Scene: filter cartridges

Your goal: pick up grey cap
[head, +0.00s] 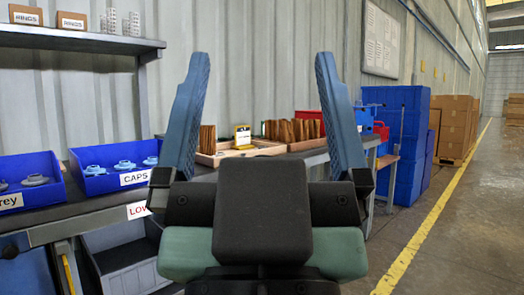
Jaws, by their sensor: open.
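My gripper (265,110) is raised in the middle of the head view with its two blue fingers spread wide and nothing between them. At the far left, a blue bin (24,208) with a label ending in "rey" holds grey caps; one grey cap (35,180) shows near its front, and another is cut by the picture edge. Beside it, a blue bin labelled "CAPS" (110,187) holds several light blue caps (125,165). Both bins stand on the dark bench, left of my gripper and apart from it.
A shelf (75,40) above the bins carries boxes labelled "RINGS" (72,21) and wire-like cylinders. A wooden tray (240,153) with brown pieces stands on the bench behind my gripper. Blue crates (400,130) and cardboard boxes (455,120) stand at right. The floor (465,225) at right is clear.

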